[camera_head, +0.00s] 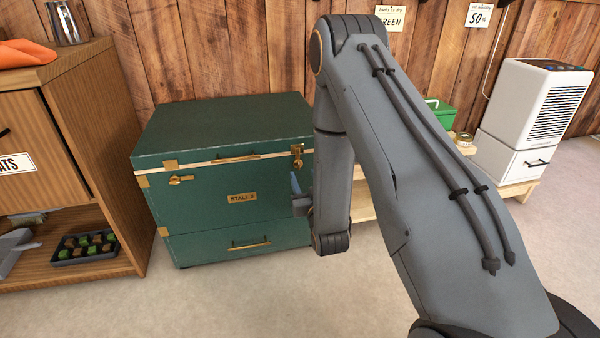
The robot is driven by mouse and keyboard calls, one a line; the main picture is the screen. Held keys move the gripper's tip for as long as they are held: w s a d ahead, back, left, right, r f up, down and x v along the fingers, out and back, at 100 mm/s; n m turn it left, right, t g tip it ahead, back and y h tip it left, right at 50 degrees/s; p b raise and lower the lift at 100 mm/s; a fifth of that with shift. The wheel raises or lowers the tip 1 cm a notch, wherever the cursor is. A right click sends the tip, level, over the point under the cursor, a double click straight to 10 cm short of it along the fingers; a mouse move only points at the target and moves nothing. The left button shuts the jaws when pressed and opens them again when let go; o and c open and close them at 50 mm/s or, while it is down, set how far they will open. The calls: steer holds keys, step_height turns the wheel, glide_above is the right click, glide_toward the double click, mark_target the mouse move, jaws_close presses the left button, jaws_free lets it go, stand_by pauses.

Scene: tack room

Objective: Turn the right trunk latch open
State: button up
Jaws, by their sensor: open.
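A dark green trunk (215,215) with brass fittings stands on the floor, its lid down. The right trunk latch (297,157) is a brass piece standing upright across the lid seam near the right front corner. The left latch (181,179) is brass and lies sideways below the seam. My gripper (297,188) is in front of the trunk's right end, a little below the right latch, and appears apart from it. It is open and seen side-on; my arm hides part of it and the trunk's right side.
A wooden cabinet (105,150) stands close to the trunk's left, with a tray (85,257) on its lower shelf. A low wooden bench (362,205) is behind my arm. A white appliance (535,105) stands at right. The floor in front is clear.

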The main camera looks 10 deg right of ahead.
mark_target(299, 165)
steer(key=w+b, duration=0.1)
steer(key=w, duration=0.4)
steer(key=shift+w, duration=0.35)
steer(key=shift+c, duration=0.6)
steer(key=c, duration=0.9)
steer(key=shift+c, duration=0.2)
